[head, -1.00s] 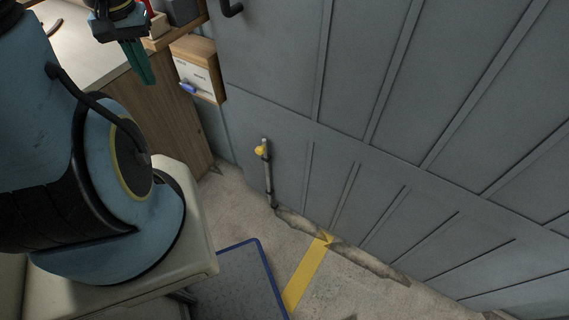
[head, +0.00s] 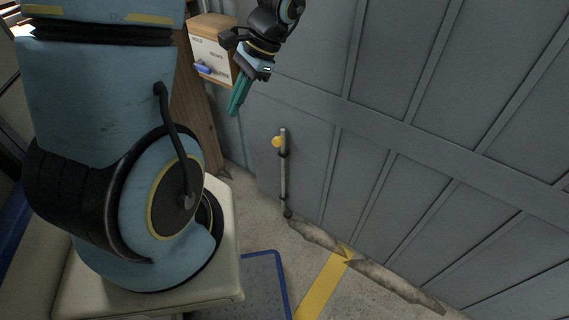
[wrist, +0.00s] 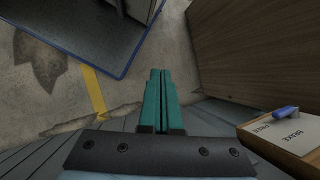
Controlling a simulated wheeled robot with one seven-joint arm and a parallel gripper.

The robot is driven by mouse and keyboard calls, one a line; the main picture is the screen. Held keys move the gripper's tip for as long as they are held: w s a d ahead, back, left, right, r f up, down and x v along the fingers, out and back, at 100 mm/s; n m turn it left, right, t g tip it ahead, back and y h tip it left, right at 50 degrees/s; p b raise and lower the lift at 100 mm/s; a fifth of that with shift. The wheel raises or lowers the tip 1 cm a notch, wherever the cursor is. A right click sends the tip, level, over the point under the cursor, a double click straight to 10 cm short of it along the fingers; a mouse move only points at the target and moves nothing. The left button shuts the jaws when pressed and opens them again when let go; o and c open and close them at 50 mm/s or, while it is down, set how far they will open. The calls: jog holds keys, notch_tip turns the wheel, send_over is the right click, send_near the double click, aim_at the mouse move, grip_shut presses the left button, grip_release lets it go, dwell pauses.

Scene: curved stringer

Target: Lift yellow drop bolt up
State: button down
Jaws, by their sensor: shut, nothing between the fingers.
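The drop bolt is a grey vertical rod (head: 283,178) with a yellow knob (head: 278,142) near its top. It is mounted low on the grey panelled door (head: 400,110), and its lower end is at the floor. My gripper (head: 234,109) has teal fingers and is in front of the door, above and to the left of the yellow knob, apart from it. In the wrist view the two teal fingers (wrist: 160,74) lie together with nothing between them. The drop bolt cannot be made out in the wrist view.
A wooden cabinet side (wrist: 250,50) shows in the wrist view. A blue-edged mat (head: 262,275) and a yellow floor stripe (head: 322,288) lie below.

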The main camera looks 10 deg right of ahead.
jog(key=w+d+f+m+t+y+b, duration=0.2)
jog(key=d+f+m+b, duration=0.2)
jog(key=f+b, duration=0.4)
jog(key=w+d+f+m+t+y+b, duration=0.25)
jog(key=d+f+m+b, duration=0.2)
jog(key=f, duration=0.55)
jog(key=m+t+b, duration=0.6)
jog(key=t+b, duration=0.1)
jog(key=b, duration=0.3)
send_near(283, 150)
jog(key=s, duration=0.1)
jog(key=s+a, duration=0.1)
jog(key=shift+s+f+h, duration=0.2)
jog(key=shift+s+h, duration=0.15)
jog(key=shift+s, duration=0.05)
jog(key=b+x, duration=0.1)
jog(key=x, duration=0.2)
jog(key=r+b+x, duration=0.1)
jog(key=x, duration=0.2)
jog(key=r+b+x, duration=0.1)
jog(key=b+x, duration=0.1)
jog(key=x, duration=0.1)
jog(key=shift+w+a, duration=0.25)
jog(key=shift+a, duration=0.1)
jog(key=shift+r, duration=0.8)
